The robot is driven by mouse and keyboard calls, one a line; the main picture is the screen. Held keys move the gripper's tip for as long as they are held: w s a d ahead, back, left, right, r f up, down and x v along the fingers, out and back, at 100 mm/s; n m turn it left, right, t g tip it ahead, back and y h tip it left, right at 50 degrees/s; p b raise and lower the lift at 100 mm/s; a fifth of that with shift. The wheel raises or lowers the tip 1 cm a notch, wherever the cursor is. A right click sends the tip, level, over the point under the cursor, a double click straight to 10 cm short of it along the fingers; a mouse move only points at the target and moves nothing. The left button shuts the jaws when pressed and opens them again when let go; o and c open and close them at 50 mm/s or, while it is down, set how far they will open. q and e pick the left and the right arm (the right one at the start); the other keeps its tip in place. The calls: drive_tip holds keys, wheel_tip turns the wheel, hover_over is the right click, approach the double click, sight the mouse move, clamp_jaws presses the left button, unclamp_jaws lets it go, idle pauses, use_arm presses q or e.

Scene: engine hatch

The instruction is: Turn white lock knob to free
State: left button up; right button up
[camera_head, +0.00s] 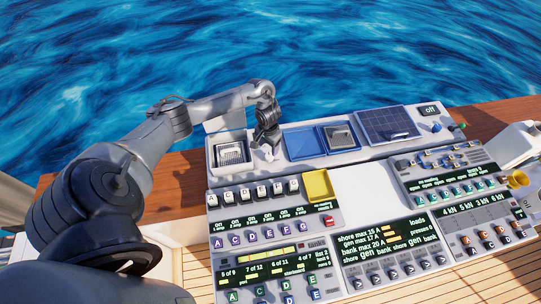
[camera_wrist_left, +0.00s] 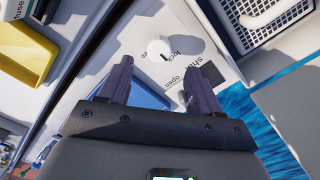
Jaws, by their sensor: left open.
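The white lock knob (camera_wrist_left: 157,49) is round with a dark mark and sits on the white panel in the left wrist view. Printed words beside it include "open" and what looks like "lock" and "shut", partly covered. My left gripper (camera_wrist_left: 161,66) is open, with one dark finger on each side of the knob's position in the picture. I cannot tell whether the fingers touch it. In the head view my left gripper (camera_head: 267,138) points down at the console's back strip, just above small white parts.
A vented hatch (camera_head: 231,153) lies left of the gripper, and blue trays (camera_head: 302,143) lie right of it. A yellow tray (camera_head: 318,186) and rows of switches are nearer the front. A dark solar panel (camera_head: 388,124) is further right. Water lies beyond the wooden edge.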

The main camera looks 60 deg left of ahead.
sight(269, 156)
use_arm(q)
wheel_tip(269, 156, down, 7)
drive_tip(key=shift+r+b, duration=0.1)
drive_tip(key=shift+b, duration=0.35)
drive_tip(key=c, duration=1)
drive_tip(key=shift+c, duration=0.2)
